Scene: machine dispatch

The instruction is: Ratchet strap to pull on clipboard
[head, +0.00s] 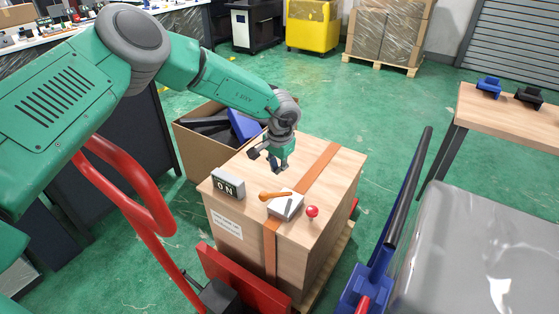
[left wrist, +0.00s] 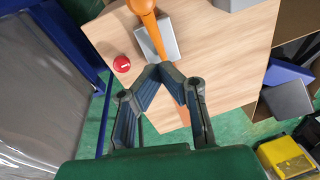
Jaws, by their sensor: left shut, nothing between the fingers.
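An orange ratchet strap (head: 318,172) runs over the top and down the front of a wooden crate (head: 335,195). Its grey ratchet block (head: 286,205) with an orange handle (head: 273,195) sits on the crate top near the front edge. In the left wrist view the block (left wrist: 165,45) and handle (left wrist: 147,22) lie just beyond the fingertips. My left gripper (head: 268,163) is shut and empty above the crate top, behind the ratchet and apart from it. Its fingertips meet in the left wrist view (left wrist: 165,70). I cannot make out a clipboard. My right gripper is out of view.
An open cardboard box (head: 195,150) is behind left. A red hand-truck frame (head: 150,215) and a blue frame (head: 378,270) flank the crate.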

